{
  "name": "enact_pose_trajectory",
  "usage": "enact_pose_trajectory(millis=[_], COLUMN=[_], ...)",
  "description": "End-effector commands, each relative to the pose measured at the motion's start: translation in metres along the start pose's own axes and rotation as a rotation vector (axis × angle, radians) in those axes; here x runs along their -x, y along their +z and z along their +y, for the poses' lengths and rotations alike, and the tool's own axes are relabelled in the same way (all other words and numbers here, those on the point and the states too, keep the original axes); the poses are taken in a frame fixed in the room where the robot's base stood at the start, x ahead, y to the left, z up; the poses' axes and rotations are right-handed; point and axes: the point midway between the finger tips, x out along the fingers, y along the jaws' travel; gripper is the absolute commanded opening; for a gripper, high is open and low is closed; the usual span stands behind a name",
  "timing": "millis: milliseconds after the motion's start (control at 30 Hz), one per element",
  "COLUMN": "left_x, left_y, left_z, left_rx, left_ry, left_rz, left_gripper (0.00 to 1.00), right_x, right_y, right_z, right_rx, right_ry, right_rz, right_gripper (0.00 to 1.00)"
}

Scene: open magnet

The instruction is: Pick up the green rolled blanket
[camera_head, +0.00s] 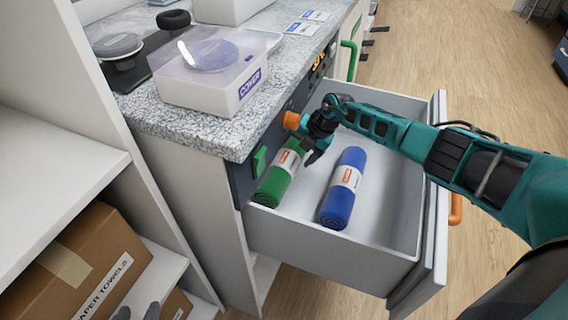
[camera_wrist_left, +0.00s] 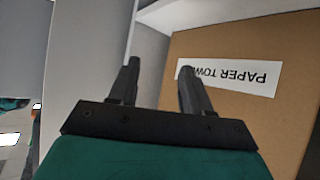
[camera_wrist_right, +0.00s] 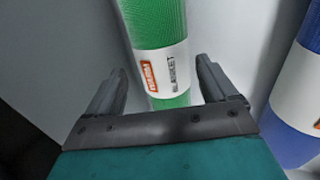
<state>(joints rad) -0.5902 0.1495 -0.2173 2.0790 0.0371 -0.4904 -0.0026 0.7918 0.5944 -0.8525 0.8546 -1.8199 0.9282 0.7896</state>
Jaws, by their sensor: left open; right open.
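The green rolled blanket (camera_head: 275,188) with a white label lies in the open drawer (camera_head: 325,262), against its left side. My right gripper (camera_head: 312,152) is over the drawer, close to the blanket's far end. In the right wrist view the green blanket (camera_wrist_right: 158,28) runs between the spread fingers of the right gripper (camera_wrist_right: 159,72); nothing is clamped, and I cannot tell whether they touch it. My left gripper (camera_wrist_left: 160,68) is open and empty, facing a cardboard box (camera_wrist_left: 235,110). Only its fingertips (camera_head: 138,312) show at the bottom of the head view.
A blue rolled blanket (camera_head: 344,190) lies to the right of the green one, with a gap between them. A granite counter (camera_head: 190,128) with a clear-lidded container (camera_head: 210,75) overhangs the drawer's left. White shelves (camera_head: 60,180) with cardboard boxes stand at left.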

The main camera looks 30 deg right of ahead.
Motion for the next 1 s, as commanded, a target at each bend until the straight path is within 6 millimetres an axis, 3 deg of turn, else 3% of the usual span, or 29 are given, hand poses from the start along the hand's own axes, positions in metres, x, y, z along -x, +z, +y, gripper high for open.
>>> enact_pose_trajectory(millis=[500,833,1000], left_x=[-0.021,-0.02,-0.02], left_y=[0.017,0.014,0.014], left_z=[0.01,0.011,0.011], left_rx=[0.008,0.008,0.008], left_ry=[0.031,0.034,0.034], left_rz=[0.002,0.001,0.001], left_gripper=[0.48,0.48,0.48], right_x=[-0.056,-0.057,-0.057], right_y=[0.012,0.012,0.012], right_z=[-0.003,-0.001,-0.002], right_rx=[0.0,0.0,0.0], right_ry=[0.001,0.0,0.0], right_rz=[0.0,-0.001,-0.001], right_gripper=[0.86,0.86,0.69])
